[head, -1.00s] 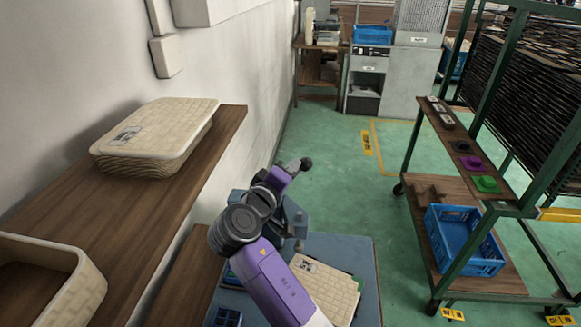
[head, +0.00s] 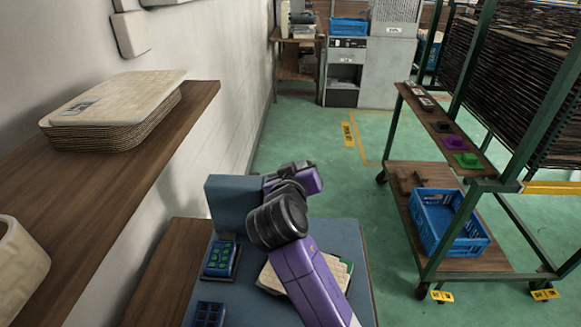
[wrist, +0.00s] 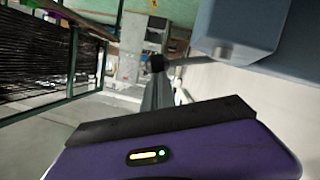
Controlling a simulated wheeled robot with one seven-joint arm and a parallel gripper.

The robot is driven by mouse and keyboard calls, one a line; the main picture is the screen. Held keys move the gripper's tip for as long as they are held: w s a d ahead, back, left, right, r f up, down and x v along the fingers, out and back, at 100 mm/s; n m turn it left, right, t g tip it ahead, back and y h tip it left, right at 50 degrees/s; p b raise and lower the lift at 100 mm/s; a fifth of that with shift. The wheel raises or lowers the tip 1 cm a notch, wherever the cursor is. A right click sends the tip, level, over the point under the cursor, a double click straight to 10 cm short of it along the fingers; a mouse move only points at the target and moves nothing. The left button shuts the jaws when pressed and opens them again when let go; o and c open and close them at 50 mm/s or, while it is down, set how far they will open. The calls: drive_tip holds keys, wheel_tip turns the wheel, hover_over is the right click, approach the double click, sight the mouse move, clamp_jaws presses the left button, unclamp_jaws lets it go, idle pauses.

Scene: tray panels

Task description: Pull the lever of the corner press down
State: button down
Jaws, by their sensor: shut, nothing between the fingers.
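The corner press shows as a blue-grey block (head: 232,203) at the table's far left corner in the head view, partly behind my arm. Its body also fills the upper right of the wrist view (wrist: 240,30). In the wrist view, the lever (wrist: 187,62) reaches left from the press as a thin rod with a dark round knob (wrist: 157,63). My gripper (wrist: 156,76) is shut and empty, its grey fingertips at the knob in the picture; I cannot tell whether they touch. In the head view, my arm hides the lever and fingertips.
A beige panel (head: 273,279) lies on the blue-grey table (head: 362,270) under my arm. A blue tray with green parts (head: 221,259) sits left of it. A wooden shelf (head: 150,140) runs along the left wall. A green rack (head: 455,215) with a blue crate (head: 448,223) stands right; green floor between is open.

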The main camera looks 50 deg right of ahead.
drive_tip(key=shift+s+d+f+m+t+y+b, duration=0.25)
drive_tip(key=shift+f+m+b, duration=0.4)
drive_tip(key=shift+f+b, duration=0.2)
drive_tip(key=shift+s+d+f+m+t+y+b, duration=0.2)
drive_tip(key=shift+f+m+t+y+b, duration=0.1)
drive_tip(key=shift+f+m+b, duration=0.5)
drive_tip(key=shift+s+d+f+m+t+y+b, duration=0.15)
drive_tip(key=shift+s+f+m+t+y+b, duration=0.1)
drive_tip(key=shift+f+m+b, duration=0.45)
drive_tip(key=shift+f, duration=0.1)
